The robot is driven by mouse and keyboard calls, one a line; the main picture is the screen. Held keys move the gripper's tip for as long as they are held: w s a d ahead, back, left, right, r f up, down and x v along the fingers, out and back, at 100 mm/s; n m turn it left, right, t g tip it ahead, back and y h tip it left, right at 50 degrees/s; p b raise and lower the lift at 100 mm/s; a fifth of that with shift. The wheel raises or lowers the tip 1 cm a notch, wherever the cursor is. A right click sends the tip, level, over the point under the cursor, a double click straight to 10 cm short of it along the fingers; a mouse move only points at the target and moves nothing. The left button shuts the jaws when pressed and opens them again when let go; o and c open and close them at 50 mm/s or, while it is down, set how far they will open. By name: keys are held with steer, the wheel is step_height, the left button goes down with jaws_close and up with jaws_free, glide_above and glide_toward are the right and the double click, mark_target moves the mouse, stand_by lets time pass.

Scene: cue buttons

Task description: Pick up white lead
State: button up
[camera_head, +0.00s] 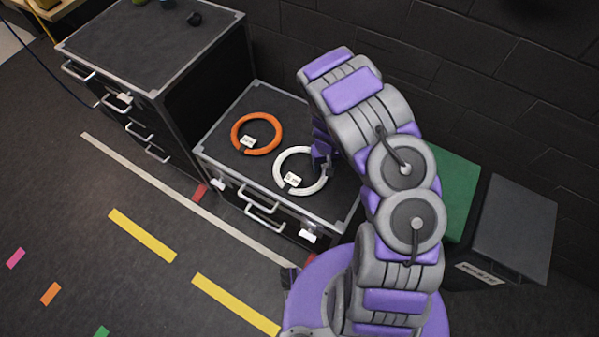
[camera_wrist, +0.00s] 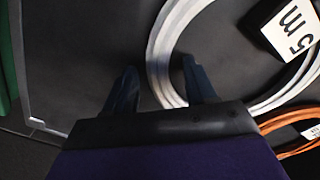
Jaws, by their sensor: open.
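The white lead (camera_head: 281,168) is a coiled ring with a white tag (camera_head: 292,180), lying on top of a low black case (camera_head: 224,134). I cannot tell whether the fingers touch the lead. In the head view my gripper (camera_head: 322,160) is at the ring's right side, partly hidden by my arm.
An orange lead (camera_head: 236,133) coil with a tag lies left of the white one on the same case. A taller black drawer case (camera_head: 150,50) stands at the left. A green-topped box (camera_head: 455,185) and a black box (camera_head: 515,225) are at the right. A dark brick wall runs behind.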

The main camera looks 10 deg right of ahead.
jaws_close()
stand_by(0.5)
stand_by(0.3)
